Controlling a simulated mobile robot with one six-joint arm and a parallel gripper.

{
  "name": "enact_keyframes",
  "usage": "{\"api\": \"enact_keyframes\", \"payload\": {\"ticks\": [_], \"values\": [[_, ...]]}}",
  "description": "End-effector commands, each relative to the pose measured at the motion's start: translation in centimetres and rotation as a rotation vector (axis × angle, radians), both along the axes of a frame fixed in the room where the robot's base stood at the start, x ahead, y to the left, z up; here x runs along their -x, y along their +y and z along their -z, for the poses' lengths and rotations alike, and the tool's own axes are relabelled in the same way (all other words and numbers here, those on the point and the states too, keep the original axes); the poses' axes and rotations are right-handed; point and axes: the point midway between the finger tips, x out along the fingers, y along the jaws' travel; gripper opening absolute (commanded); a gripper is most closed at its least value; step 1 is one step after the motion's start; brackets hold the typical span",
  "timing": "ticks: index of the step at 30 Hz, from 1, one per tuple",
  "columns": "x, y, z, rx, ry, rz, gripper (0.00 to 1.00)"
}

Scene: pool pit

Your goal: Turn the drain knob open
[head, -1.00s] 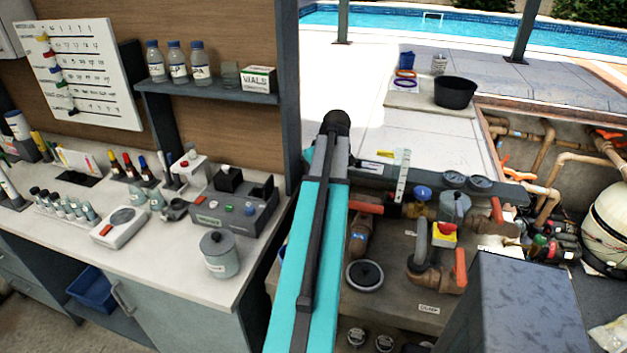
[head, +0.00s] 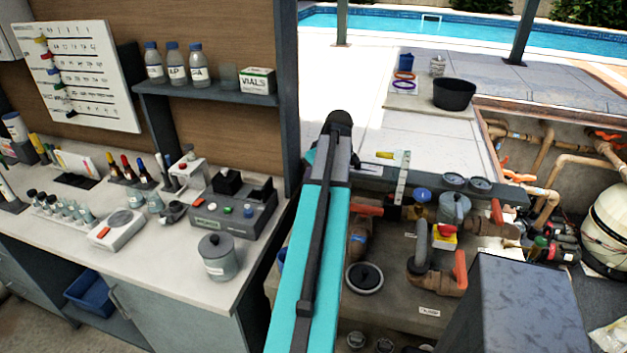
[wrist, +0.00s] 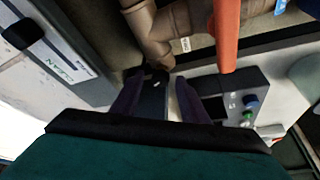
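I cannot tell for sure which part is the drain knob. On the pipe bench in the head view are a blue knob (head: 422,195), a red knob on a yellow block (head: 445,235) and a black round knob on a pale disc (head: 365,277). My gripper (wrist: 158,78) shows in the wrist view, its two dark fingers apart with no object clearly held between them. A brown pipe (wrist: 150,30) lies beyond the fingertips and an orange bar (wrist: 227,38) stands to their right. In the head view the gripper is hidden; my turquoise arm stands left of the bench.
Orange valve handles (head: 460,268) and two gauges (head: 467,181) crowd the bench. A grey cabinet (head: 518,305) stands at the front right. The lab counter (head: 150,275) with a button box (head: 233,212) is on the left. A black tub (head: 454,93) sits on the deck.

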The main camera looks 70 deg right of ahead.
Motion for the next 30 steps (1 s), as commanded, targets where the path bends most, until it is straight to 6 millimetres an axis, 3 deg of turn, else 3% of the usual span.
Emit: {"api": "enact_keyframes", "payload": {"ticks": [14, 30], "values": [[0.4, 0.1, -0.9, 0.002, 0.0, 0.002, 0.4], [2.3, 1.0, -6.0, 0.003, -0.001, 0.001, 0.4]]}}
